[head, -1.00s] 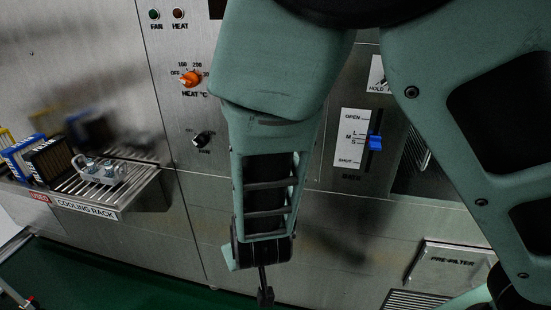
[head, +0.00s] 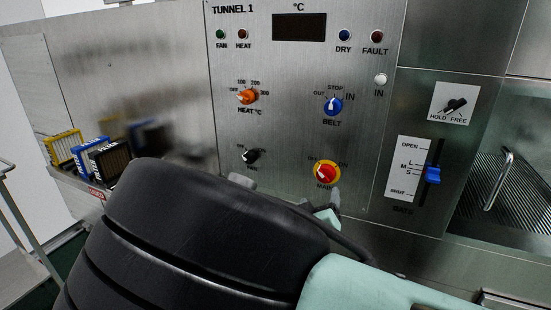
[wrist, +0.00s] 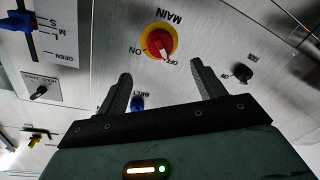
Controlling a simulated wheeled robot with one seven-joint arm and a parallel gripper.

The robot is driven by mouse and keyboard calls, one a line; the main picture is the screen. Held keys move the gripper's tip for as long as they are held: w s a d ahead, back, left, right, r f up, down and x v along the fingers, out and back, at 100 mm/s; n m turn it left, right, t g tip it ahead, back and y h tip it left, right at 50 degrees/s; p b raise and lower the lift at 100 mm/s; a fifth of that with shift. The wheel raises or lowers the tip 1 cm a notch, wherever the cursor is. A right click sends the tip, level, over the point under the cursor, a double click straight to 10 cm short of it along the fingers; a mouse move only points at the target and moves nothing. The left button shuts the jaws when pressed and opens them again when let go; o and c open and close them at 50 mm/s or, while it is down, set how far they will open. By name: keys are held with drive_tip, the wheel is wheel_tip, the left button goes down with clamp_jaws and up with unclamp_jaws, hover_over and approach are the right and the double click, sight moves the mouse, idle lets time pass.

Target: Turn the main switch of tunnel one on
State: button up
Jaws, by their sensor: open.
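The main switch (head: 326,173) is a red knob on a round yellow plate, low on the TUNNEL 1 panel. It also shows near the top middle of the wrist view (wrist: 158,42), where the panel appears upside down. The white mark on the knob points towards the OFF label, away from ON. My gripper (wrist: 161,69) is open and empty, its two fingers spread on either side just short of the knob, not around it. In the head view my arm hides most of the gripper; one fingertip shows just below the switch.
A blue belt knob (head: 333,106) sits above the main switch, and a black fan knob (head: 251,156) and orange heat knob (head: 247,96) are to its left. A blue gate slider (head: 433,175) is to the right. A rack with framed filters (head: 108,160) stands at left.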

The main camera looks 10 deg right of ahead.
sight(325, 178)
drive_tip(key=b+x, duration=0.1)
drive_tip(key=x, duration=0.9)
drive_tip(key=shift+w+d+b, duration=0.15)
drive_tip(key=shift+w+b, duration=0.05)
drive_tip(key=shift+b, duration=0.2)
drive_tip(key=c, duration=1)
